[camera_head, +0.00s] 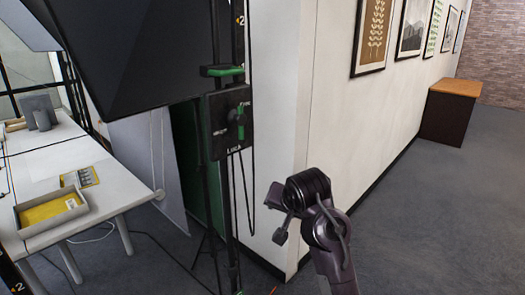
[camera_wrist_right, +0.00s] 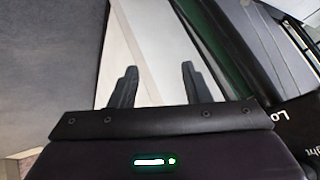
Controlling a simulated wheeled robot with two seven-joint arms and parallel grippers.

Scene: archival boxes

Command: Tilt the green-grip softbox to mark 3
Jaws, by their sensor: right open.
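The black softbox (camera_head: 135,55) fills the upper left of the head view, on a dark upright stand. A green grip (camera_head: 222,71) sits at its right side, above a dark control plate (camera_head: 215,128) with white lettering and a green lever (camera_head: 240,122). My right gripper (camera_head: 277,214) is below and to the right of the plate, apart from it. In the right wrist view its two fingers (camera_wrist_right: 156,84) are spread with nothing between them. A black part with white letters (camera_wrist_right: 286,130) shows at the right there. Mark 3 is not readable. My left gripper is out of view.
A white wall corner (camera_head: 300,130) stands close behind my right gripper. A white table (camera_head: 110,190) with a yellow-lined tray (camera_head: 70,222) is at the left. A dark cabinet (camera_head: 447,118) stands far right. The grey floor at right is clear.

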